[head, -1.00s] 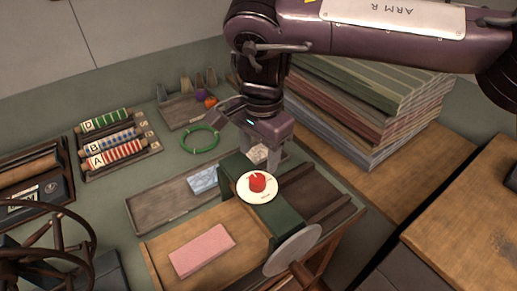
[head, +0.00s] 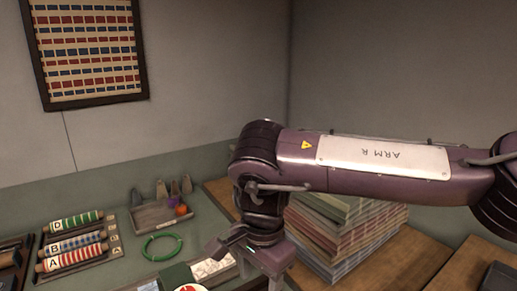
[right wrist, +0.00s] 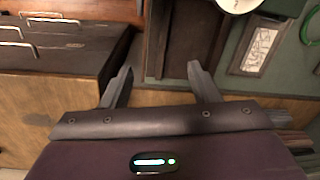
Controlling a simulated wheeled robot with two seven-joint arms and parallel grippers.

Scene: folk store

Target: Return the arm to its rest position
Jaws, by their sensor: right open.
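My right arm (head: 390,170) reaches in from the right in the head view, bent at the elbow, with its wrist turned down over the counter. In the right wrist view my right gripper (right wrist: 160,75) is open, its two fingers apart with nothing between them. Below the fingers are a dark channel and the edge of a wooden surface. My left gripper is not in view.
A stack of folded cloth (head: 345,232) stands close behind and right of the arm. A green ring (head: 162,247), a tray of small items (head: 160,217) and rollers on a rack (head: 112,250) lie to the left. A dark drawer unit (right wrist: 60,55) shows in the wrist view.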

